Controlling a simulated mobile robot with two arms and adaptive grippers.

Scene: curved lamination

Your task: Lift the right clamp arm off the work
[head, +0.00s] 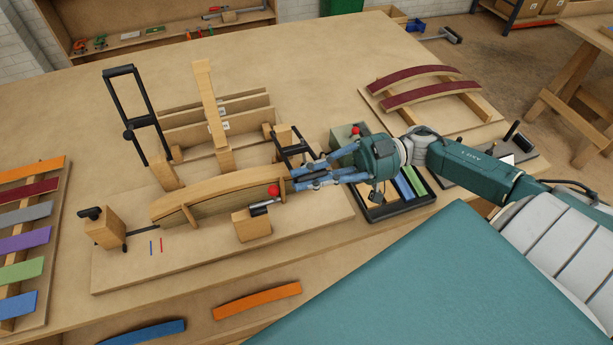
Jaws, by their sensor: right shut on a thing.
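The right clamp arm (291,146) is a black frame at the right end of the wooden form (222,204), lower than the upright left clamp arm (131,112). My right gripper (300,172), with blue-grey fingers, reaches in from the right and is shut on the right clamp arm's near end. The fingers hide part of that arm, so I cannot tell whether it touches the work. The curved work (222,185) lies along the form, with a red ball knob (273,190) in front of its right end. My left gripper is not in view.
A wooden post (212,110) stands tall behind the form. A black tray (425,194) with coloured strips sits under my right arm. A rack with red curved pieces (418,92) is at back right. Loose orange (257,300) and blue (146,333) strips lie in front.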

